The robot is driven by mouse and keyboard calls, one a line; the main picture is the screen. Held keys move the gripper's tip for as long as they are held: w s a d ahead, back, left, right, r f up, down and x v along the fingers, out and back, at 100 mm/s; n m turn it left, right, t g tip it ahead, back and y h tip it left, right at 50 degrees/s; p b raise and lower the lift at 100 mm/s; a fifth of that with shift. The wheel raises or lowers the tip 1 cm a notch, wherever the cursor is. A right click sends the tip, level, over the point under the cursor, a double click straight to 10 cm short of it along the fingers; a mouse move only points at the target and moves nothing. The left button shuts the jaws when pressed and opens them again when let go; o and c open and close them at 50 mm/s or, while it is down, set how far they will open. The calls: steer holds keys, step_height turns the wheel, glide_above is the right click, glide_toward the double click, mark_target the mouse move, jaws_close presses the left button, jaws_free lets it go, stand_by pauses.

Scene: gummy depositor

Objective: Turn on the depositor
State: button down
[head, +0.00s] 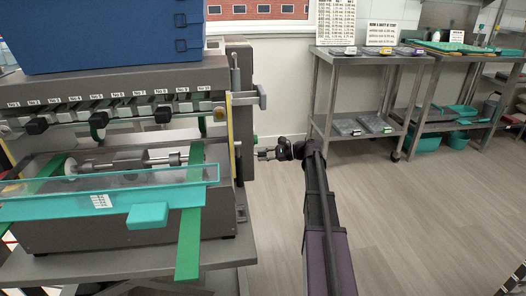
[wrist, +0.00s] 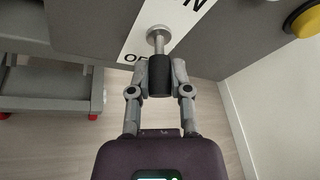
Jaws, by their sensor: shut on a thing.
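In the wrist view, a switch lever with a black cylindrical grip (wrist: 160,70) on a metal stem stands out from the grey side panel. My gripper (wrist: 160,84) is shut on the black grip, one finger on each side. A white label (wrist: 140,40) behind it shows an "N" at upper right and "OF" at lower left, partly hidden by the lever.
A yellow round button (wrist: 305,19) is on the panel at upper right in the wrist view. A blue bin (head: 110,35) sits on top of the machine. Metal tables (head: 370,58) with trays stand against the back wall. The floor at the right is clear.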

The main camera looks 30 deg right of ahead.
step_height(320, 180, up, 2)
steer(key=h+p, duration=0.2)
steer(key=p, duration=0.1)
steer(key=g+h+p, duration=0.1)
steer(key=p, duration=0.3)
steer(key=shift+a+r+n+g+h, duration=0.1)
steer(key=shift+n+g+h, duration=0.2)
steer(key=shift+n+h, duration=0.1)
steer(key=h+p, duration=0.1)
steer(key=p, duration=0.1)
steer(key=g+h+p, duration=0.1)
steer(key=p, duration=0.1)
steer(key=shift+a+r+n+h, duration=0.2)
steer(key=shift+r+n+h, duration=0.1)
steer(key=shift+h, duration=0.1)
steer(key=shift+p, duration=0.35)
steer(key=c, duration=0.5)
jaws_free()
steer(key=shift+c, duration=0.2)
steer(key=shift+d+f+b, duration=0.1)
steer(key=shift+f+b, duration=0.15)
steer(key=shift+b, duration=0.15)
